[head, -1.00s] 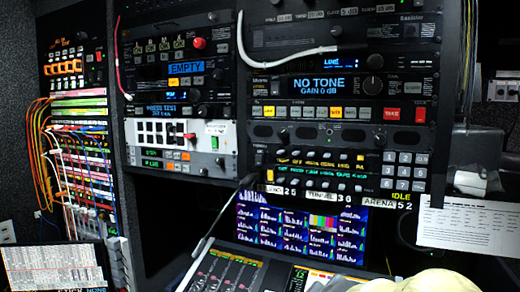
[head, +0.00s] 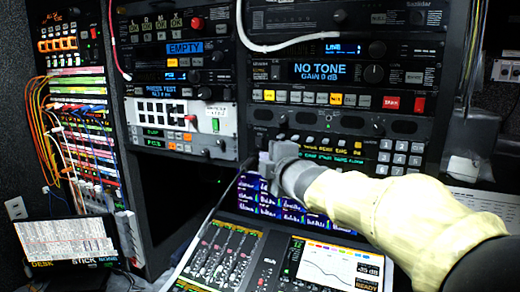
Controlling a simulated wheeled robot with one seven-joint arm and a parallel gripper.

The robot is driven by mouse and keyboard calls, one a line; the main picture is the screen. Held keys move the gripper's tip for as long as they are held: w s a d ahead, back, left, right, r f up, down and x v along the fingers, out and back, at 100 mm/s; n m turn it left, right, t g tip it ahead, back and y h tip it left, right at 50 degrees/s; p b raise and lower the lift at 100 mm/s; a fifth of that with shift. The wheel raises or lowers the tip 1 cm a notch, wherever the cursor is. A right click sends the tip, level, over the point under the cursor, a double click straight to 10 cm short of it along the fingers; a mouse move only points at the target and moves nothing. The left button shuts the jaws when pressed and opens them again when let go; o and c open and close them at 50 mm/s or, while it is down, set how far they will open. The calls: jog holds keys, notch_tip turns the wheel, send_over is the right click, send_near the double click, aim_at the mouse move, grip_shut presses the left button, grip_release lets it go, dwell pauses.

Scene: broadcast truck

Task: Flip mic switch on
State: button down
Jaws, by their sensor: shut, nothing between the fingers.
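My gripper (head: 266,160) is grey and shut with nothing in it. It is in front of the lower left part of the intercom key panel (head: 345,150), above the multi-graph monitor (head: 247,197). The panel has rows of small keys, lit green labels and a number keypad (head: 398,158). I cannot pick out a switch marked mic; the gripper and wrist cover the panel's left end. Whether the fingertips touch the panel cannot be told. A thin gooseneck (head: 213,209) rises from the desk toward the gripper, its tip hidden behind it or beside it.
A fader console (head: 222,257) and a touchscreen (head: 333,265) lie below my arm. A "NO TONE" unit (head: 323,72) and a row of coloured buttons (head: 335,99) are above. A white cable (head: 285,45) hangs across the upper rack. A patch bay (head: 75,130) is at left.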

jog(key=p, duration=0.2)
send_near(257, 148)
jog(key=a+r, duration=0.1)
jog(key=a, duration=0.3)
jog(key=w+p, duration=0.2)
jog(key=w, duration=0.1)
jog(key=w+d+p, duration=0.1)
jog(key=shift+w+f, duration=0.25)
jog(key=shift+f, duration=0.1)
jog(key=shift+f, duration=0.15)
jog(key=shift+w+d+f+b, duration=0.1)
jog(key=shift+w+d+b, duration=0.05)
jog(key=shift+b, duration=0.2)
jog(key=shift+r, duration=0.2)
jog(key=shift+a+f, duration=0.15)
jog(key=shift+a, duration=0.05)
